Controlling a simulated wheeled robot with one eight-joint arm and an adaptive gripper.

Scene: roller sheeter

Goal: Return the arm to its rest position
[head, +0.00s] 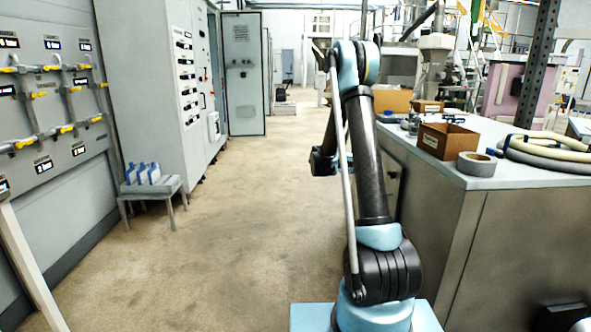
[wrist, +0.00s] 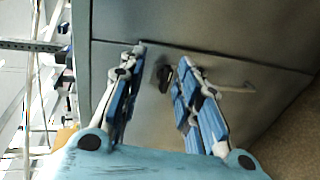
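My arm stands in the middle of the head view, rising from its light blue base and bending over at the top. Its far end is mostly hidden behind the dark upper link in that view, so my gripper does not show clearly there. In the wrist view my gripper (wrist: 158,85) has its two blue-padded fingers spread apart with a clear gap between them. Nothing is held in it. Beyond the fingers is a grey cabinet front (wrist: 220,75) with a dark latch (wrist: 164,76), apart from the fingers as far as I can tell.
A counter (head: 500,180) stands close on the right, with a cardboard box (head: 447,140), a tape roll (head: 477,164) and hoses (head: 550,150). At left are a valve panel (head: 70,130), a grey cabinet (head: 145,90) and a small stool (head: 150,190). The aisle floor (head: 235,200) is clear.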

